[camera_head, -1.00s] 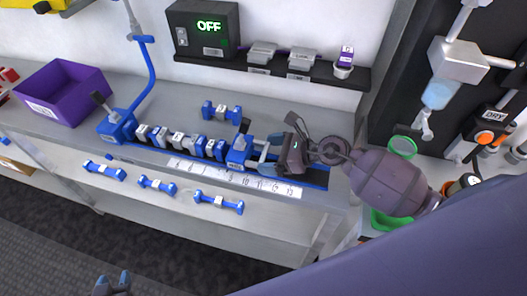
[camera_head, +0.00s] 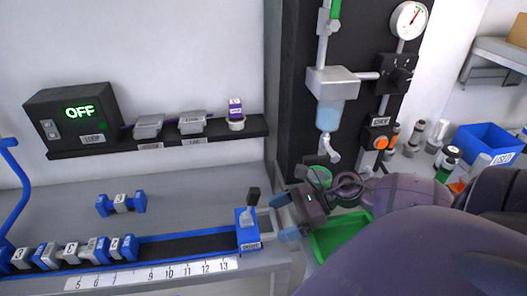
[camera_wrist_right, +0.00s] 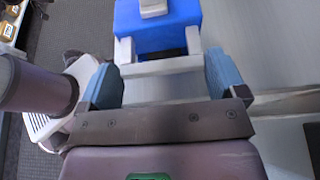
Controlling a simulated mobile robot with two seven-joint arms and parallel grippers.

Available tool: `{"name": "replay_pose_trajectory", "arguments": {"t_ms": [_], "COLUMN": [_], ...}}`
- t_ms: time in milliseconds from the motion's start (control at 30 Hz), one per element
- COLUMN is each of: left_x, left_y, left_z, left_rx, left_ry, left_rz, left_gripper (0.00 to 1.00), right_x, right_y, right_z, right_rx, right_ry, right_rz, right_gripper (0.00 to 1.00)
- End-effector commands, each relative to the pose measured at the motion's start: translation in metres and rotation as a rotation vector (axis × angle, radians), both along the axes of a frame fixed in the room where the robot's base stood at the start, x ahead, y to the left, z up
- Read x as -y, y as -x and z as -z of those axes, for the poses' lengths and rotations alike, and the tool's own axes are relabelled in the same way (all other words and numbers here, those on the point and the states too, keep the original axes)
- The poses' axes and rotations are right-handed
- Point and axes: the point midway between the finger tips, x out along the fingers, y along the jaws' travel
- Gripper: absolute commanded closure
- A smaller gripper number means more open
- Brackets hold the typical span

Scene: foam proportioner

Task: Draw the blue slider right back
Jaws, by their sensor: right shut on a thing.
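The blue slider (camera_head: 249,232) sits at the right end of the blue-edged rail, just past the 13 mark on the number strip (camera_head: 150,275). It has an upright lever with a black knob. My right gripper (camera_head: 284,215) is just right of it. In the right wrist view, my gripper's blue fingertips (camera_wrist_right: 163,82) are shut on the sides of a pale handle (camera_wrist_right: 160,66) that sticks out from the blue slider body (camera_wrist_right: 158,25). My left gripper is out of view.
Several blue-ended pieces (camera_head: 72,252) stand in a row at the rail's left, with a long empty channel between them and the slider. A loose blue piece (camera_head: 121,203) lies behind the rail. A green tray (camera_head: 340,236) is beside my right gripper. The box (camera_head: 72,115) reads OFF.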

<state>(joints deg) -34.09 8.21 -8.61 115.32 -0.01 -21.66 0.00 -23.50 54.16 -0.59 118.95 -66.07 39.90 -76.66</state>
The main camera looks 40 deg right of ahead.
Motion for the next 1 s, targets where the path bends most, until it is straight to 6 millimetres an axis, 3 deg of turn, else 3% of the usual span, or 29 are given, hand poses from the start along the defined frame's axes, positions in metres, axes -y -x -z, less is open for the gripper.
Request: {"name": "replay_pose_trajectory", "arguments": {"t_ms": [500,533,567,833,1000], "left_x": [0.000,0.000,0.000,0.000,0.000], "left_y": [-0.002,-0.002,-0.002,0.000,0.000], "left_z": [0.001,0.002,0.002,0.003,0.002], "left_rx": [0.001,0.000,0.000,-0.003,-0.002], "left_ry": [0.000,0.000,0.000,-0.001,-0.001], "left_rz": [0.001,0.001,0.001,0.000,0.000], "left_gripper": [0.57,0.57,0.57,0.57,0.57], "right_x": [0.008,0.008,0.008,0.008,0.019], "right_y": [0.004,0.004,0.004,0.005,0.013], "right_z": [0.000,0.000,0.000,0.000,-0.005], "right_rx": [-0.001,-0.001,-0.001,0.000,-0.004], "right_ry": [0.003,0.003,0.003,0.001,0.001], "right_rz": [0.001,0.002,0.002,0.001,0.003], "right_gripper": [0.52,0.05,0.01,0.00,0.00]}}
